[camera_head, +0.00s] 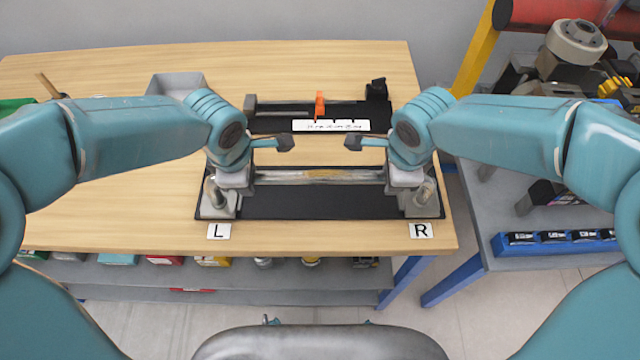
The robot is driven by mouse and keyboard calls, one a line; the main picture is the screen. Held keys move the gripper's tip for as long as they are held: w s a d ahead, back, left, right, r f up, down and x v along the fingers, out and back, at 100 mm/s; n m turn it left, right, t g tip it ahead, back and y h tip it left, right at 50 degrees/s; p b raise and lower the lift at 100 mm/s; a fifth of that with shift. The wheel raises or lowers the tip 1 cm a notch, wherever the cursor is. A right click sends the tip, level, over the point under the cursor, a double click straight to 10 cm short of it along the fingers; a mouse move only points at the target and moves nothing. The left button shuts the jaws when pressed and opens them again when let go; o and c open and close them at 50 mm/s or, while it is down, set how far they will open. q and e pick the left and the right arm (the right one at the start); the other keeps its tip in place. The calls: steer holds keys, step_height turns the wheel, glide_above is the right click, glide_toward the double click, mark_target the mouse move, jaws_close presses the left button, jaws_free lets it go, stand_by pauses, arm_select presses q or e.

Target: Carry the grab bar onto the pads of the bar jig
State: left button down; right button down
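The grab bar (325,174), a silvery bar with a tan middle, lies level from left to right over a dark plate (320,205). Grey supports (217,203) and (424,201) stand at the plate's ends, beside the labels L and R; this looks like the bar jig. My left gripper (233,184) is at the bar's left end and my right gripper (405,184) at its right end. The wrists hide the fingertips and bar ends, so I cannot tell whether the fingers are closed or whether the bar touches the supports.
Behind the bar is a black fixture (262,125) with an orange clamp (320,104) and a white label strip (330,126). A grey bin (175,83) stands at the back left. A grey bench (545,222) with a blue rack (555,243) is at right. The table's left front is clear.

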stand_by(0.3)
arm_select(q)
steer(key=shift+w+r+p, duration=0.1)
steer(key=shift+r+p, duration=0.2)
steer(key=shift+p, duration=0.05)
arm_select(e)
steer(key=shift+r, duration=0.25)
steer(key=shift+w, duration=0.1)
arm_select(q)
steer(key=shift+r, duration=0.1)
arm_select(e)
steer(key=shift+r, duration=0.1)
arm_select(q)
steer(key=shift+w, duration=0.1)
